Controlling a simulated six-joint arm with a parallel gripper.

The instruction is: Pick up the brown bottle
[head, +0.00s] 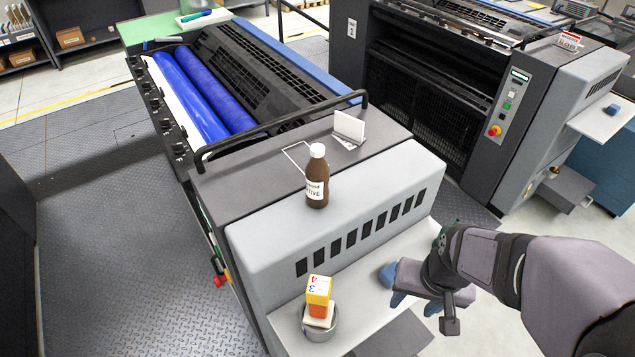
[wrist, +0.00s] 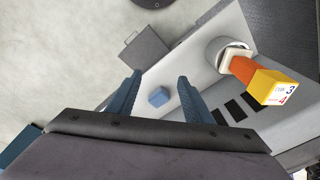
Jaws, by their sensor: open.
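The brown bottle (head: 317,190) has a white cap and a white label. It stands upright on the grey top of the near machine, close to the ledge above the vents, in the head view. It is not visible in the wrist view. My gripper (head: 392,286) is at the lower right of the head view, over the light shelf and apart from the bottle. In the wrist view its two blue fingers (wrist: 159,78) are spread with nothing held between them. A small blue block (wrist: 158,97) lies beyond them on the light surface.
A yellow and orange box (head: 318,290) is stacked on a grey round tin (head: 320,330) on the shelf; the box also shows in the wrist view (wrist: 276,87). A white folded card (head: 349,127) and a black rail (head: 280,125) are behind the bottle.

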